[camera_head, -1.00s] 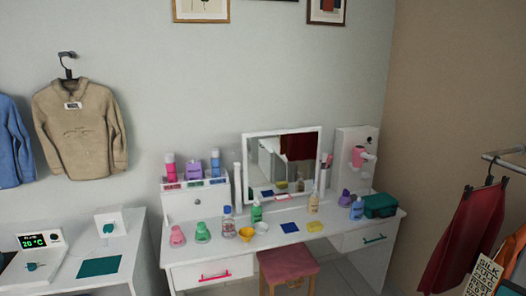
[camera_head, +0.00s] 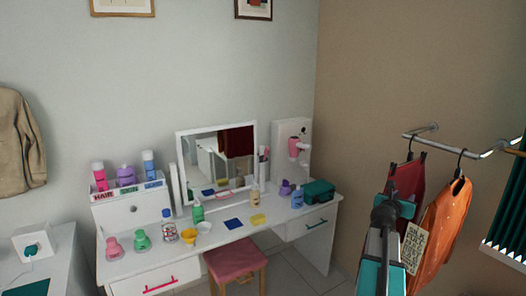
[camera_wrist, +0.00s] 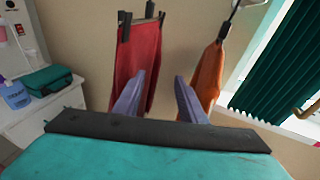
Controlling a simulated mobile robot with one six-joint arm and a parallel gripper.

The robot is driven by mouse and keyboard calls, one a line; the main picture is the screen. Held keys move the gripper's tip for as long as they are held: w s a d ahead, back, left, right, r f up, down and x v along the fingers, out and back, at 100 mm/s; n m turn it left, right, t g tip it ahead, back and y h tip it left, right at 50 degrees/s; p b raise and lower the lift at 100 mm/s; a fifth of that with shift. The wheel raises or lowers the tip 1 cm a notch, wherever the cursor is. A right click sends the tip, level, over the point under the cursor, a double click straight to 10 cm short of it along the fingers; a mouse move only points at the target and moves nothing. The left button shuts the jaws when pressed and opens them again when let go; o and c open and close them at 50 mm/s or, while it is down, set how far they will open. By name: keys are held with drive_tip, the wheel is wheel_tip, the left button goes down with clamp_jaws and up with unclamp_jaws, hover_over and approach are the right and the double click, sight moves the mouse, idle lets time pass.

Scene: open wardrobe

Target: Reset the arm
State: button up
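My arm (camera_head: 383,262), teal and white with dark parts, rises from the bottom edge at the right of the head view. Its dark upper end is in front of the hanging clothes. In the wrist view my gripper (camera_wrist: 160,76) has its two grey-purple fingers apart, with nothing between them. The fingers point toward a red hanging garment (camera_wrist: 138,62) and an orange one (camera_wrist: 208,75). I cannot tell how far the fingertips are from the cloth.
The clothes hang from a metal rail (camera_head: 440,139) at the right. A white vanity table (camera_head: 275,246) with bottles, a mirror (camera_head: 222,157) and a teal case (camera_head: 318,191) stands left of the arm. A pink stool (camera_head: 236,262) is before it. A green curtain (camera_wrist: 270,75) hangs right.

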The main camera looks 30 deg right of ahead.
drive_tip(key=w+a+f+n+t+y+b, duration=0.1)
drive_tip(key=w+a+f+y, duration=0.1)
drive_tip(key=w+a+f, duration=0.5)
drive_tip(key=w+a+f+y+b, duration=0.1)
drive_tip(key=w+a+f, duration=0.2)
drive_tip(key=a+f, duration=0.45)
drive_tip(key=w+a+f+n+t+y+b, duration=0.15)
drive_tip(key=w+a+f, duration=0.3)
drive_tip(key=f, duration=0.55)
drive_tip(key=s+a+f+m+g+y+b, duration=0.1)
drive_tip(key=a+f+m+g+y+b, duration=0.2)
drive_tip(key=a+f, duration=2.05)
drive_tip(key=s+a+f+m+g+y+b, duration=0.1)
drive_tip(key=s+a+f+m+g+y, duration=0.35)
drive_tip(key=s+a+f, duration=1.2)
drive_tip(key=s+a+f+m+g+y, duration=0.1)
drive_tip(key=s+a+f+m+g, duration=0.1)
drive_tip(key=s+a+m, duration=0.3)
drive_tip(key=s+a+f+m+g+y, duration=0.2)
drive_tip(key=s+a+m+g, duration=0.2)
drive_tip(key=s+m, duration=0.8)
drive_tip(key=shift+s+a+m+b, duration=0.35)
drive_tip(key=shift+s+a, duration=0.5)
drive_tip(key=shift+a, duration=0.35)
